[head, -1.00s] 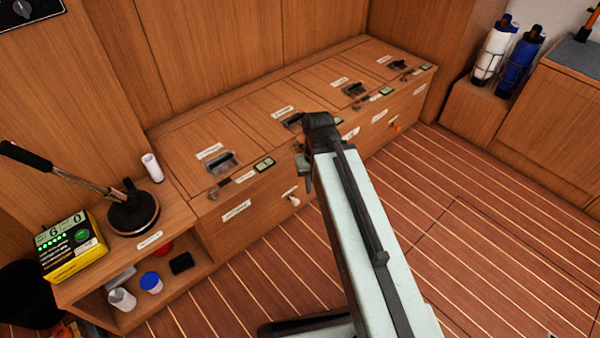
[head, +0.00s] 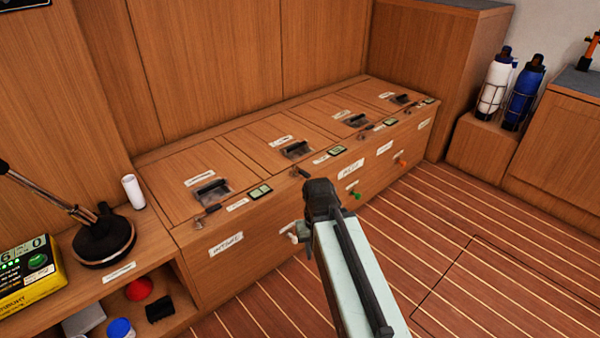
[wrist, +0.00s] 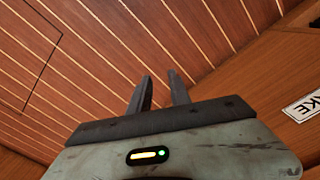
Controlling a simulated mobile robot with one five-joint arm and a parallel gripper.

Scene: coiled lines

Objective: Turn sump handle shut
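Several small handles stick out of the bench front in the head view: a white handle (head: 290,236), a green handle (head: 356,194) and an orange handle (head: 402,162). I cannot read surely which one is labelled sump. My gripper (head: 312,222) is in front of the bench, just right of the white handle in the picture; its fingers are largely hidden there by the arm's dark end. In the wrist view, my gripper (wrist: 160,76) shows two dark fingers with a gap between them and nothing in it. No handle shows in the wrist view.
The wooden bench (head: 205,272) has latched lids and white labels on top. A label ending in "KE" (wrist: 302,105) shows in the wrist view. A black-based lever (head: 103,238) and a yellow box (head: 30,275) stand at left. The striped floor (head: 480,240) at right is clear.

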